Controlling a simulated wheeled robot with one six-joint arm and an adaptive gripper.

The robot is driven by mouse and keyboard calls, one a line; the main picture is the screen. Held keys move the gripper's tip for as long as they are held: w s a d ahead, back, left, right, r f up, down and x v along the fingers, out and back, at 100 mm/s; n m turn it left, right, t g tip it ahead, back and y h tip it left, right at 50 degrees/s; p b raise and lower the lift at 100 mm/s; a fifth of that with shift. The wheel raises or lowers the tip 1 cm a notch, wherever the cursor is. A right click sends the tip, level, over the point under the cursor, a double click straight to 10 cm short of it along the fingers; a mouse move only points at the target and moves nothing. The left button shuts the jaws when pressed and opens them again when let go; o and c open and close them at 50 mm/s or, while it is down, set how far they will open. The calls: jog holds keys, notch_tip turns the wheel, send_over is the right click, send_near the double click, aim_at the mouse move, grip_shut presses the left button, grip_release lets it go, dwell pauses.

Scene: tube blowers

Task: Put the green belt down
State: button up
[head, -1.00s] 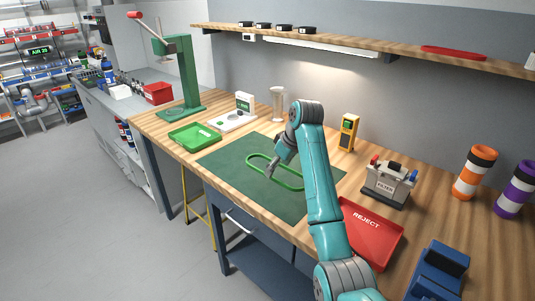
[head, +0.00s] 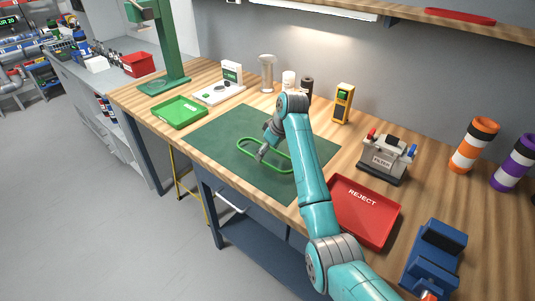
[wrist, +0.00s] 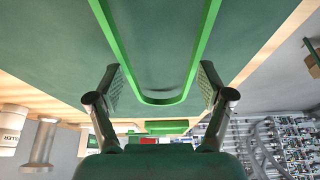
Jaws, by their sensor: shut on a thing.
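The green belt (head: 278,168) is a narrow closed loop with rounded ends, over the dark green mat (head: 232,125) on the workbench. My gripper (head: 262,155) is at the belt, low over the mat. In the wrist view, the rounded end of the belt (wrist: 162,101) lies between my two fingers (wrist: 162,85), with a finger pad against each long side. The jaws are shut on the belt across its width. The belt looks flat and level. I cannot tell whether it touches the mat or is slightly above it.
A green tray (head: 179,113) stands left of the mat, and a red REJECT tray (head: 365,210) stands right of it. A grey filter unit (head: 386,158), a yellow meter (head: 342,104) and a blue fixture (head: 434,258) are also on the bench. The mat around the belt is clear.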

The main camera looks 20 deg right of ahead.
jog(key=shift+f, duration=0.75)
jog(key=o, duration=1.1)
jog(key=shift+f, duration=0.1)
jog(key=shift+c, duration=0.2)
jog(key=v, duration=1.2)
